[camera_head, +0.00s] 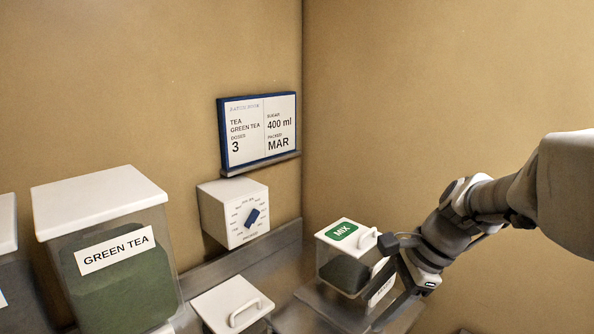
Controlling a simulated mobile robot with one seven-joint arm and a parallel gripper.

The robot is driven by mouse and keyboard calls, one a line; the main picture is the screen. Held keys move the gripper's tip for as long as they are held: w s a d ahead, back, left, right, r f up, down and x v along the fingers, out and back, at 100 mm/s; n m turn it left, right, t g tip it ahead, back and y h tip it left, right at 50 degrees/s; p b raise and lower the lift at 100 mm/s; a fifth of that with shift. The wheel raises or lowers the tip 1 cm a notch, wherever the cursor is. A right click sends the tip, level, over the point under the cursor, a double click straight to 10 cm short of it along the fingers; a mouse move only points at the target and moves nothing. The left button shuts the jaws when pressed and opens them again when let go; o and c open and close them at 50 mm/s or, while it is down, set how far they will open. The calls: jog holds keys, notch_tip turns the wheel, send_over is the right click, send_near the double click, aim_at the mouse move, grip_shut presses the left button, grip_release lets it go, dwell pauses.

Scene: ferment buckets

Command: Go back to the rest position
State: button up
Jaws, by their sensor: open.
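My gripper (388,268) is in the lower right of the head view, at the end of my arm coming in from the right. It is open. One dark fingertip shows close to the handle of the MIX bucket's white lid; I cannot tell whether it touches. The MIX bucket (342,270) is clear-walled with dark green contents and a green MIX label on its lid. It stands upright with the lid on, and my gripper hides part of its right side.
A second white-lidded bucket (231,303) with a handle stands front centre. A large GREEN TEA bin (122,270) stands left. A white dial box (233,212) and a card (259,130) reading GREEN TEA, 3 doses, 400 ml, MAR are on the wall. Walls meet behind the MIX bucket.

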jog(key=s+r+n+t+h, duration=0.4)
jog(key=s+n+h, duration=0.1)
jog(key=s+n, duration=0.9)
jog(key=shift+a+n, duration=0.3)
jog(key=shift+n, duration=0.9)
